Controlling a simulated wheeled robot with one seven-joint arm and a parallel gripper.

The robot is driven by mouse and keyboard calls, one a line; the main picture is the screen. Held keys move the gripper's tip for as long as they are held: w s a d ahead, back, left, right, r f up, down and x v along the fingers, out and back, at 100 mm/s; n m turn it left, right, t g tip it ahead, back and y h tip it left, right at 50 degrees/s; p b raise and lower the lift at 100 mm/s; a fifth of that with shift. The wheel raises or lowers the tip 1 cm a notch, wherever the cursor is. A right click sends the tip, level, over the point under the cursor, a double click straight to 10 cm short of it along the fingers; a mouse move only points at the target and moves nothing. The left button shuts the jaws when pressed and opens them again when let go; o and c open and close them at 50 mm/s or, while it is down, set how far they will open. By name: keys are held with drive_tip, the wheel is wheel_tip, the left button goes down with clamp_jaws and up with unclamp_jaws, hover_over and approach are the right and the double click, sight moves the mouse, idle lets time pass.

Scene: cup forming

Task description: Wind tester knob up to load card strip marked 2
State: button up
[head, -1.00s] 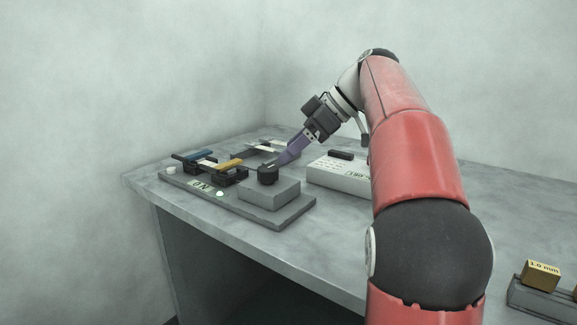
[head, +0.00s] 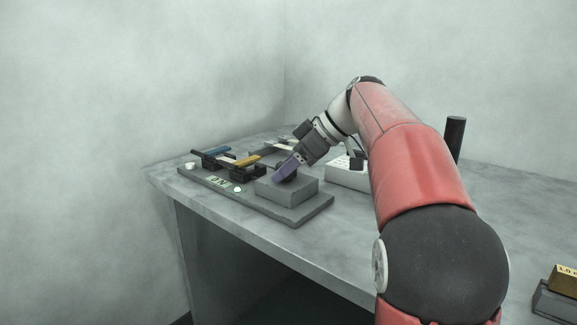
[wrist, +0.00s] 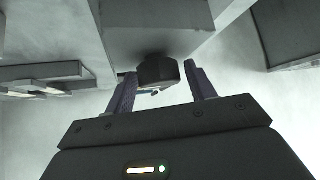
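The tester (head: 316,210) is a flat grey base with a raised grey block (head: 287,191) at its right end. A dark faceted knob (wrist: 160,72) is on the block. My gripper (head: 286,174) points down at the knob, its purple fingers largely hiding it in the head view. In the wrist view one finger is on each side of the knob, with narrow gaps visible, so the gripper looks open around it. A small green display (head: 217,182) shows dark characters too small to read. Pale card strips lie at the clamps; no mark 2 is legible.
A white button (head: 238,189) is beside the display. A white box (head: 345,179) stands right of the tester, a black cylinder (head: 455,138) behind. A gold block (head: 565,282) sits at lower right.

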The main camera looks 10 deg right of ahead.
drive_tip(key=c, duration=0.7)
drive_tip(key=shift+c, duration=0.2)
drive_tip(key=shift+m, duration=0.3)
drive_tip(key=m+t+h+b, duration=0.1)
drive_tip(key=m+t+b, duration=0.1)
drive_tip(key=m, duration=0.1)
drive_tip(key=shift+s+a+f+h+b, duration=0.1)
drive_tip(key=shift+s+h+b, duration=0.05)
drive_tip(key=shift+h+b, duration=0.25)
drive_tip(key=m+t+h, duration=0.1)
drive_tip(key=m+h, duration=0.1)
drive_tip(key=m, duration=0.2)
drive_tip(key=shift+a+t, duration=0.1)
drive_tip(key=shift+t, duration=0.3)
drive_tip(key=m+h, duration=0.2)
drive_tip(key=m, duration=0.1)
drive_tip(key=m+h+p, duration=0.1)
drive_tip(key=m+h, duration=0.2)
drive_tip(key=shift+a+r+t, duration=0.15)
drive_tip(key=shift+r+t, duration=0.05)
drive_tip(key=shift+t, duration=0.1)
drive_tip(key=m+g+h, duration=0.1)
drive_tip(key=m+h, duration=0.2)
drive_tip(key=m, duration=0.1)
drive_tip(key=shift+a+f+m+p, duration=0.1)
drive_tip(key=shift+m+p, duration=0.2)
drive_tip(key=shift+p, duration=0.1)
drive_tip(key=shift+m+g+h, duration=0.5)
drive_tip(key=shift+m+h, duration=0.5)
drive_tip(key=shift+m, duration=0.1)
